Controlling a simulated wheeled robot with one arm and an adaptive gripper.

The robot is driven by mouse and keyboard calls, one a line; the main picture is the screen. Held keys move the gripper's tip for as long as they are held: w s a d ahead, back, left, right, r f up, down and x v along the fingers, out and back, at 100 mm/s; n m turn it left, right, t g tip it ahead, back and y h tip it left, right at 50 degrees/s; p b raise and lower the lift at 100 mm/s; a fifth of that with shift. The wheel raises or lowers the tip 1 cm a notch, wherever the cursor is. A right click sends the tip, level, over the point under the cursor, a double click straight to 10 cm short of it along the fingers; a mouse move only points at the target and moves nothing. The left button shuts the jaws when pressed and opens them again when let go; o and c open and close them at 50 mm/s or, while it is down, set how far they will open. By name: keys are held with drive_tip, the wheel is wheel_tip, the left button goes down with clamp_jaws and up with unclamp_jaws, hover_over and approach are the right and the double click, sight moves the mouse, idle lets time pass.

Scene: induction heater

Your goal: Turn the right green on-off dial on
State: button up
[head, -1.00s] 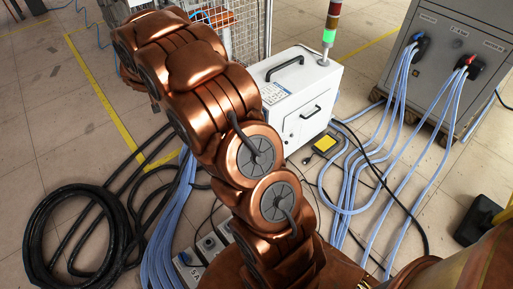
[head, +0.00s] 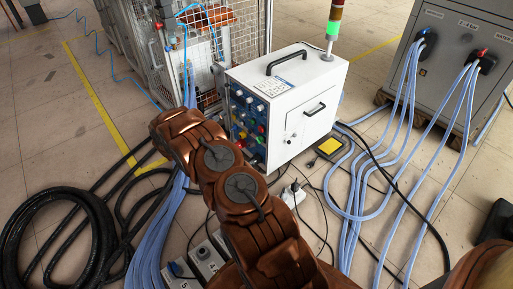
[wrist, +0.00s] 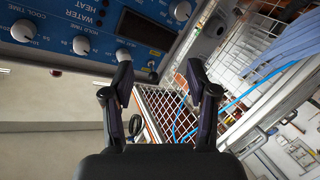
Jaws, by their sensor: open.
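The white control box (head: 300,110) stands ahead of me in the head view, with its blue control panel (head: 236,97) facing left. Small coloured controls sit low on the panel; a red one (head: 262,129) shows, but I cannot single out the right green dial for certain. In the wrist view the panel (wrist: 75,12) fills the top left, with white knobs (wrist: 82,45) and labels such as HEAT and WATER. No green dial is clear there. My gripper (wrist: 160,85) is open and empty, its fingers below the panel in the picture. My arm hides the gripper in the head view.
A wire-mesh cage (head: 225,40) stands behind the box at left. A grey cabinet (head: 445,60) with blue cables is at right. A black cable coil (head: 60,240) and blue hoses (head: 165,235) lie on the floor.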

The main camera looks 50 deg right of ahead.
sight(257, 140)
drive_tip(key=s+d+f+m+g+h+b, duration=0.25)
drive_tip(key=s+f+g+b, duration=0.3)
drive_tip(key=s+f, duration=0.8)
drive_tip(key=shift+n+g, duration=0.35)
drive_tip(key=shift+n, duration=0.1)
drive_tip(key=shift+s+d+b, duration=0.15)
drive_tip(key=shift+d+b, duration=0.9)
drive_tip(key=shift+d, duration=3.1)
drive_tip(key=shift+c, duration=0.3)
clamp_jaws()
